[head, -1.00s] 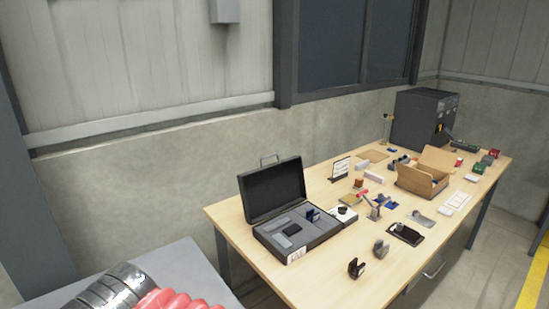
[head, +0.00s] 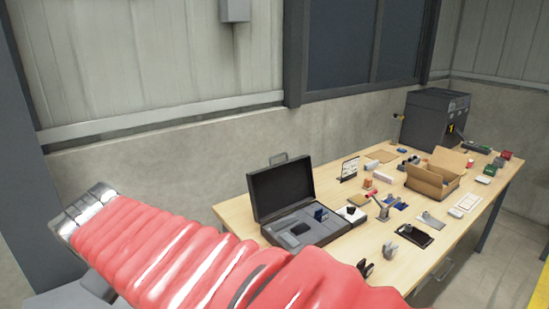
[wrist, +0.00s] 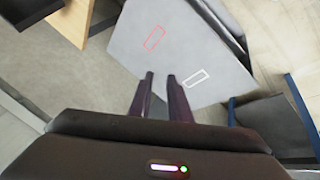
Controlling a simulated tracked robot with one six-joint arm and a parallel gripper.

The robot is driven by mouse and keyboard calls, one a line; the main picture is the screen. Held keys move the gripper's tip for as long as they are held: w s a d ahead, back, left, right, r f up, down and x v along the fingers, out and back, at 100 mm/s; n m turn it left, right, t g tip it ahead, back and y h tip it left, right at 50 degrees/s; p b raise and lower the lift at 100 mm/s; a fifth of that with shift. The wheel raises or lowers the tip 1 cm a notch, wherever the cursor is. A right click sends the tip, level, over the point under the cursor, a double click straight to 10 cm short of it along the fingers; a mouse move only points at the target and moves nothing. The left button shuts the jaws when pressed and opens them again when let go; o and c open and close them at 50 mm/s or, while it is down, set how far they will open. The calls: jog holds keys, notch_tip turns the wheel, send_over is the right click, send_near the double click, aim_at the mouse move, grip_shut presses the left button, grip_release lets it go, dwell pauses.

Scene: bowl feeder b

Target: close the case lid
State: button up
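The case (head: 325,229) stands near the left end of the wooden table in the head view. Its dark lid (head: 281,190) is open and stands up at the back, leaning slightly. Several small items lie in grey foam in its base. The gripper's end is not visible in the head view.
The wooden table (head: 400,262) carries an open cardboard box (head: 432,178), a dark machine (head: 434,122) at the far end and several small parts. A concrete wall (head: 150,165) runs close behind the table. In the wrist view, the grey surface (wrist: 190,40) is mostly bare.

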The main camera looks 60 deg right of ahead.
jog(key=w+d+r+n+g+h, duration=0.1)
jog(key=w+d+h, duration=0.15)
jog(key=d, duration=0.55)
jog(key=w+d+r+g+h, duration=0.1)
jog(key=w+d+r, duration=0.1)
jog(key=w+d, duration=0.35)
jog(key=n+g+h, duration=0.5)
jog(key=h, duration=0.2)
send_near(275, 156)
jog(key=shift+w+v, duration=0.2)
jog(key=shift+v, duration=0.75)
jog(key=shift+d+f, duration=0.1)
jog(key=x, duration=1.3)
jog(key=shift+s+d, duration=0.2)
jog(key=shift+d, duration=0.05)
jog(key=shift+c, duration=0.4)
grip_shut()
